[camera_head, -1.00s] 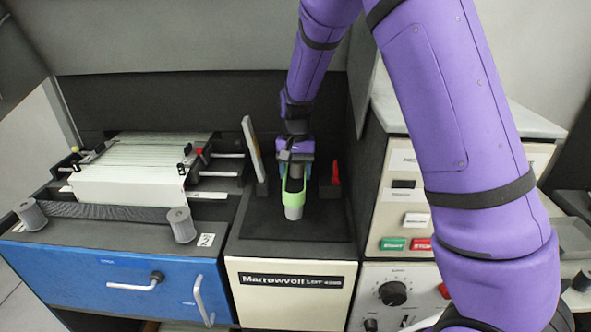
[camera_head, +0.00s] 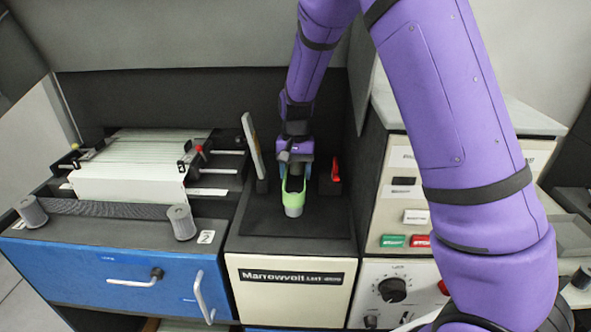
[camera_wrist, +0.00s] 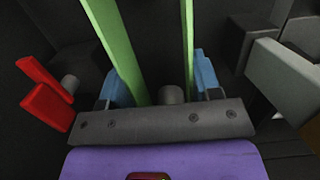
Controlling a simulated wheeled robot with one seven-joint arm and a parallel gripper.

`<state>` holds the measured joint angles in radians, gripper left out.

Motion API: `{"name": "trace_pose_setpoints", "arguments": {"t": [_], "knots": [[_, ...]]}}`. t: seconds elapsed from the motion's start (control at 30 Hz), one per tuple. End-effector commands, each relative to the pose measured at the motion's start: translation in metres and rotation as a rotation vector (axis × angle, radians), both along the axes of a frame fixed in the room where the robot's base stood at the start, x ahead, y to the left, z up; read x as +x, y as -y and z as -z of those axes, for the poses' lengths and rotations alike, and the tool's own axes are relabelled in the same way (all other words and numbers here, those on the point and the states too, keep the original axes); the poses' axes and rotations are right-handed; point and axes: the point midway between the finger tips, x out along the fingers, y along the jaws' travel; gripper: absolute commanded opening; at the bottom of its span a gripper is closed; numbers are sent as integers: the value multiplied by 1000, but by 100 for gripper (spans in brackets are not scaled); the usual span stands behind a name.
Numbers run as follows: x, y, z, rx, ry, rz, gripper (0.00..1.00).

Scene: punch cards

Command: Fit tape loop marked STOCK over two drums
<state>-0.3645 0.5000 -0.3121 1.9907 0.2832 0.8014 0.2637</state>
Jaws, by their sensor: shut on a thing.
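A light green tape loop (camera_head: 284,192) hangs from my gripper (camera_head: 294,172) over the dark top of the cream cabinet. In the wrist view the loop (camera_wrist: 122,55) shows as two long green strips beside the blue fingers of my gripper (camera_wrist: 165,85), which is shut on it. A short grey drum (camera_head: 294,211) shows at the loop's lower end; I cannot tell whether the loop is around it or in front of it. A grey cylinder (camera_wrist: 172,95) shows between the strips in the wrist view. A second drum is not clearly seen. No STOCK mark is readable.
A red-handled part (camera_head: 335,172) stands close right of my gripper, and an upright pale panel (camera_head: 252,146) close left. A blue cabinet (camera_head: 85,268) with two other grey rollers stands left. A control panel (camera_head: 405,165) with green and red buttons stands right.

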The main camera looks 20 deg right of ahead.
Motion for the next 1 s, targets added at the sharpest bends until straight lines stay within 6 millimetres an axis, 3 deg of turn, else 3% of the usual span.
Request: {"name": "trace_pose_setpoints", "arguments": {"t": [1.0], "knots": [[0,0,10,0,0,0,35]]}}
